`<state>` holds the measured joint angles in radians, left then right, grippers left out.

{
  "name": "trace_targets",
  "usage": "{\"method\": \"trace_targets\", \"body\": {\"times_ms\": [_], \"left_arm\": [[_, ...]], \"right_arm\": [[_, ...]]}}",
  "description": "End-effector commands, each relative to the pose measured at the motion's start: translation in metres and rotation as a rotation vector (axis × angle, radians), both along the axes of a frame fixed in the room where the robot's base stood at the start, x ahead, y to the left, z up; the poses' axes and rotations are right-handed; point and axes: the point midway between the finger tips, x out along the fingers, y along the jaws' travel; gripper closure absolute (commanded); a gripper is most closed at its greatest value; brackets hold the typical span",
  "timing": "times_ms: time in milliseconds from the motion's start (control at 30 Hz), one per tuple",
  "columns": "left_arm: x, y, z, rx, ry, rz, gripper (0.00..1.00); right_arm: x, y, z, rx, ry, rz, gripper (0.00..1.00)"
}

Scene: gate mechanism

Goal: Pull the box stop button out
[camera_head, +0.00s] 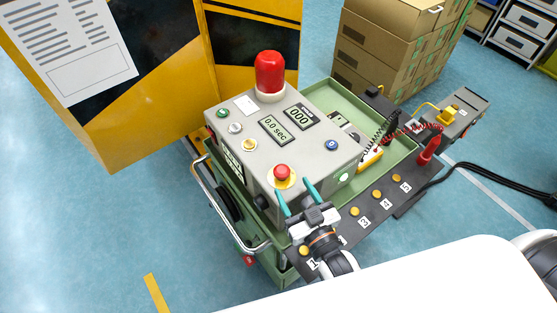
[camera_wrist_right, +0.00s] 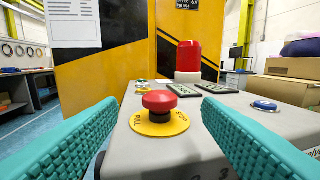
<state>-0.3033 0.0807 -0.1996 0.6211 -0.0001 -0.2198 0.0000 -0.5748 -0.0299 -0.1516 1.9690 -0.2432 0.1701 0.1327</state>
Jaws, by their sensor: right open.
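The box stop button (camera_head: 282,172) is a red mushroom knob on a yellow ring, on the near part of the grey control box (camera_head: 315,165). It also shows in the right wrist view (camera_wrist_right: 159,101), upright between the fingers and beyond them. My right gripper (camera_head: 297,190) is open, with teal fingers pointing at the button from the near side. In the right wrist view, the fingers (camera_wrist_right: 160,135) stand to the left and right of the button, with clear gaps and no contact visible. My left gripper is not in view.
A red beacon (camera_head: 270,72) stands at the box's back. The box sits on a green cart (camera_head: 345,92) with a metal handle (camera_head: 220,205). A numbered strip with yellow buttons (camera_head: 378,194) lies to the right. Yellow-black panels (camera_head: 160,60) and cardboard boxes (camera_head: 385,45) stand behind.

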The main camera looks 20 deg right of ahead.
Motion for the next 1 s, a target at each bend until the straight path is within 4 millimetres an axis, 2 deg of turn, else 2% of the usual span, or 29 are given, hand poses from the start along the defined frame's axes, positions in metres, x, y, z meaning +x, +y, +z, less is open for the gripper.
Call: {"method": "trace_targets", "body": {"times_ms": [33, 167, 400, 600, 833, 867, 1000], "left_arm": [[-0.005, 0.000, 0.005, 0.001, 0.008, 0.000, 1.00], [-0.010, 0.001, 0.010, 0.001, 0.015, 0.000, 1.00], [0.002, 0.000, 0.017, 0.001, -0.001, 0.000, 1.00], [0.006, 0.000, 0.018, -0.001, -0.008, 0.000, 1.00], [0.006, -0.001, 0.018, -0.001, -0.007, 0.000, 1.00], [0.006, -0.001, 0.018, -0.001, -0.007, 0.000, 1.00], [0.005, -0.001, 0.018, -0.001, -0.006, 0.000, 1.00]], "right_arm": [[0.013, 0.002, 0.004, 0.000, -0.004, 0.000, 0.41], [0.040, 0.006, 0.004, -0.001, -0.003, 0.000, 0.41], [0.075, 0.011, 0.002, 0.000, 0.000, -0.001, 0.41], [0.086, 0.013, 0.001, 0.001, 0.001, -0.001, 0.41], [0.086, 0.013, 0.000, 0.000, 0.001, -0.001, 0.41], [0.086, 0.013, 0.000, 0.000, 0.001, -0.001, 0.42], [0.086, 0.013, 0.000, 0.000, 0.001, -0.001, 0.65]]}}
